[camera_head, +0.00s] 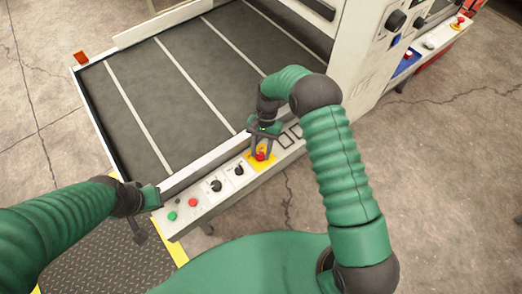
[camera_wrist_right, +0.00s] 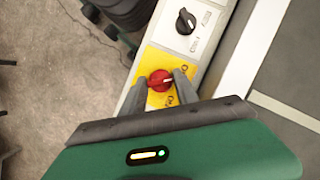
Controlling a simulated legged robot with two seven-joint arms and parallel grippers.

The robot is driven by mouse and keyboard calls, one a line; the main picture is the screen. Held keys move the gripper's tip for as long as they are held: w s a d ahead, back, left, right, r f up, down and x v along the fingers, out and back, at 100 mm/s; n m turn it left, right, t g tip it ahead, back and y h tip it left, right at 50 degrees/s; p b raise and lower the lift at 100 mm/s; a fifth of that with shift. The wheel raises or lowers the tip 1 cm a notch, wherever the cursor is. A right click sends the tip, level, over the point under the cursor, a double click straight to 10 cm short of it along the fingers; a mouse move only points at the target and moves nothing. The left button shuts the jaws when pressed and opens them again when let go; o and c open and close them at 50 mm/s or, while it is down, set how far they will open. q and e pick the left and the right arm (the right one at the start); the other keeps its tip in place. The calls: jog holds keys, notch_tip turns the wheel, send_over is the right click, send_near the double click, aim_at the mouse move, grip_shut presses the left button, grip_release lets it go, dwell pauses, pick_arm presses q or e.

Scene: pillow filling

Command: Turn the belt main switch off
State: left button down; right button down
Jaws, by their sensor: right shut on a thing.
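The belt main switch (camera_wrist_right: 161,81) is a red rotary knob on a yellow plate (camera_wrist_right: 150,65), set in the pale control rail along the belt's near edge. It also shows in the head view (camera_head: 261,156). My right gripper (camera_head: 262,153) reaches down to it from above. In the right wrist view its two fingers (camera_wrist_right: 168,84) stand on either side of the knob and are shut on it. My left gripper (camera_head: 146,205) is at the rail's left end, partly seen from above; its fingers are too unclear to judge.
The rail carries black knobs (camera_head: 216,185), a red button (camera_head: 193,202) and a green button (camera_head: 172,216) left of the switch. The wide dark belt (camera_head: 150,90) lies beyond. A white machine housing (camera_head: 360,45) stands at the right. Concrete floor is clear at the lower right.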

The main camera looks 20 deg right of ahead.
jog(key=shift+w+n+h, duration=0.2)
jog(key=shift+n+h, duration=0.1)
jog(key=shift+n, duration=0.5)
jog(key=c, duration=0.9)
grip_release()
jog(key=v, duration=1.6)
jog(key=shift+w+r, duration=0.3)
jog(key=shift+w, duration=0.05)
